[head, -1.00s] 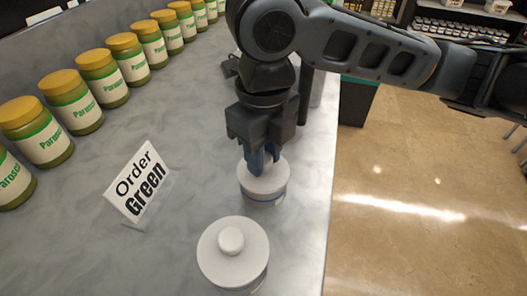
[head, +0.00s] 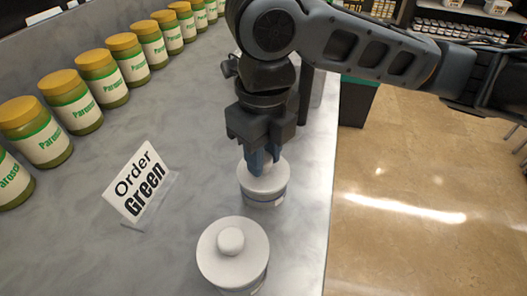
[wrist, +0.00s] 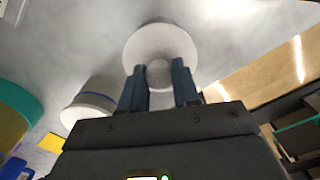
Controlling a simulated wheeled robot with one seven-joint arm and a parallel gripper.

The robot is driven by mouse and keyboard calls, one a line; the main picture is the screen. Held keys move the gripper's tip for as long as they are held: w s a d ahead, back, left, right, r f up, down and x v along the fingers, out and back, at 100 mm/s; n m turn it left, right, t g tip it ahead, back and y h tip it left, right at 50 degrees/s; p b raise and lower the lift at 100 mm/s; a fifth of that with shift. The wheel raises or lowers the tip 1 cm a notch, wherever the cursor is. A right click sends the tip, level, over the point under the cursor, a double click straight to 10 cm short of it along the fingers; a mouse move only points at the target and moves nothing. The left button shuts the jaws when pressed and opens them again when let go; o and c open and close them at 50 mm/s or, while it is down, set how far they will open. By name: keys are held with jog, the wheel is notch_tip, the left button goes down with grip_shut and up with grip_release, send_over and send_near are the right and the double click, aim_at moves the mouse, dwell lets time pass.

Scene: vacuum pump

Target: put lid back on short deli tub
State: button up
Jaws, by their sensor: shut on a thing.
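My gripper (head: 264,166) points down over the farther of two short tubs, its fingers shut on the knob of a round white lid (head: 251,185). The wrist view also shows my gripper (wrist: 158,78) with a finger on each side of the knob, and the lid (wrist: 160,40) beneath. The short tub (head: 264,201) is whitish with a bluish band and stands upright under the lid. The lid looks level and lined up with the tub; I cannot tell if it is fully seated. The fingers partly hide the knob in the head view.
A second white tub with a knobbed lid (head: 233,262) stands nearer on the grey counter (head: 130,260). An "Order Green" sign (head: 140,185) stands to the left. Several green jars with yellow lids (head: 102,85) line the back. The counter's right edge is close to both tubs.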

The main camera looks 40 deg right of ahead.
jog(key=o, duration=1.6)
jog(key=shift+c, duration=0.2)
jog(key=shift+r+p, duration=2.55)
jog(key=shift+r, duration=0.95)
grip_shut()
jog(key=shift+f+b, duration=2.2)
jog(key=shift+f, duration=0.2)
